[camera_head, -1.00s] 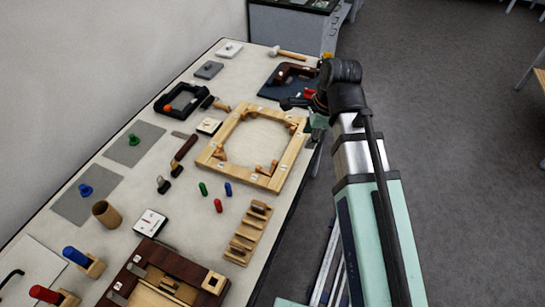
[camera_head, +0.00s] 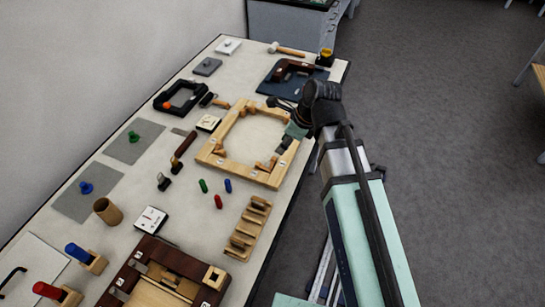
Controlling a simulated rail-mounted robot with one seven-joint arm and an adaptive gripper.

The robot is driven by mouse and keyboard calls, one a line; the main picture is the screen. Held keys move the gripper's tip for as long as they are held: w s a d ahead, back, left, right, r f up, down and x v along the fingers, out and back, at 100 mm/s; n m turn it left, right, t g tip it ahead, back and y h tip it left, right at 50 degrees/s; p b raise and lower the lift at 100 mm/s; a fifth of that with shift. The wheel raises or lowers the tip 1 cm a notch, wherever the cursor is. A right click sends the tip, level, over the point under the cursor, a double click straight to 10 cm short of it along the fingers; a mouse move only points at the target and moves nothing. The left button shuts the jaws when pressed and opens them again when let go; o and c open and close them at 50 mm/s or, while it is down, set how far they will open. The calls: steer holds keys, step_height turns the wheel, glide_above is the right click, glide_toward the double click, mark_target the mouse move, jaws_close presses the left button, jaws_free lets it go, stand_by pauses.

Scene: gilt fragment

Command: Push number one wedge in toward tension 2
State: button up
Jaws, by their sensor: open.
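The small white labels on the frame are too small to read, so I cannot tell which wedge is number one or where tension 2 is. My gripper (camera_head: 284,145) is open over the frame's right side, close to the front-right wedges. It hides the frame's right corner, and contact cannot be told.
A slotted wooden rack (camera_head: 247,228) stands in front of the frame. Red, green and blue pegs (camera_head: 218,201) lie to its left. A dark brown clamp (camera_head: 298,70) on a blue mat lies behind.

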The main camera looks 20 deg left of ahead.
mark_target(273, 158)
steer(key=p+x, duration=0.1)
steer(key=x, duration=0.9)
steer(key=shift+f+p, duration=0.25)
steer(key=shift+p, duration=0.05)
jaws_close()
